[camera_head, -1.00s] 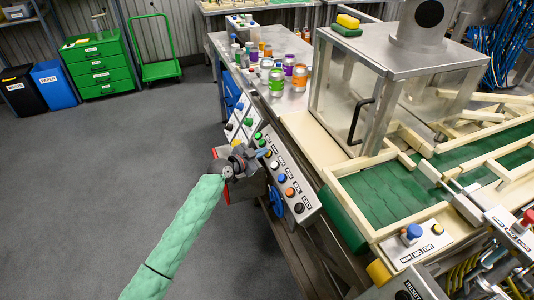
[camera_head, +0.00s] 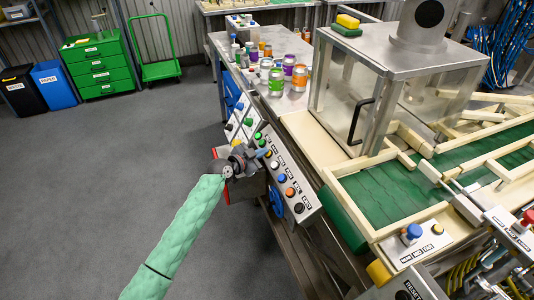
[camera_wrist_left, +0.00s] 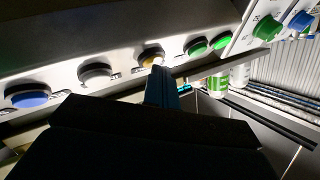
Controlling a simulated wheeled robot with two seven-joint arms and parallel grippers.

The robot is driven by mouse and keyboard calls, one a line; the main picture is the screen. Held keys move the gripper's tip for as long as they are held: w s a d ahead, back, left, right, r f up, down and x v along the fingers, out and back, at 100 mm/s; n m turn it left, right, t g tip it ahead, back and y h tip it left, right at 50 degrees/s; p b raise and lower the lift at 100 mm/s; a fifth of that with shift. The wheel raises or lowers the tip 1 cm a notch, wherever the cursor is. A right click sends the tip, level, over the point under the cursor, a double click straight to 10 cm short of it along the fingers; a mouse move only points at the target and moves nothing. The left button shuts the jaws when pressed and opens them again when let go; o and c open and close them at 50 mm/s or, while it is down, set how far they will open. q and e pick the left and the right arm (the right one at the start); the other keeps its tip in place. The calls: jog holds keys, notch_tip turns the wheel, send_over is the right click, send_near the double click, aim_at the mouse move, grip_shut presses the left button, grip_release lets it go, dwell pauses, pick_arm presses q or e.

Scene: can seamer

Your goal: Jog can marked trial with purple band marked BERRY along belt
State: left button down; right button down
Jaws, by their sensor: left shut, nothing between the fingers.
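My left gripper (camera_head: 262,153) is shut and empty at the sloped button panel (camera_head: 310,203). In the left wrist view, the shut fingertips (camera_wrist_left: 160,72) are at the yellow button (camera_wrist_left: 151,57); I cannot tell whether they touch it. A grey button (camera_wrist_left: 96,75) and a blue button (camera_wrist_left: 28,96) are to its left, green buttons (camera_wrist_left: 197,47) to its right. The green belt (camera_head: 390,190) runs at right, with no can visible on its open stretch. A can with a purple band (camera_head: 289,63) stands on the steel table among others; its marking is unreadable.
A clear-sided machine housing (camera_head: 355,95) with a black handle stands over the belt line. A small control box (camera_head: 415,245) with a blue knob sits at the belt's near side. The steel table (camera_head: 232,45) holds several cans and bottles. The floor at left is clear.

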dwell(0.5)
pick_arm(q)
jog(key=shift+s+a+r, duration=0.15)
jog(key=shift+a+r, duration=0.35)
jog(key=shift+r, duration=0.15)
jog(key=a+r, duration=0.1)
jog(key=a+r+p, duration=0.1)
jog(key=s+r, duration=0.1)
jog(key=r, duration=0.1)
jog(key=shift+a+p, duration=0.3)
jog(key=shift+a, duration=0.1)
dwell(0.5)
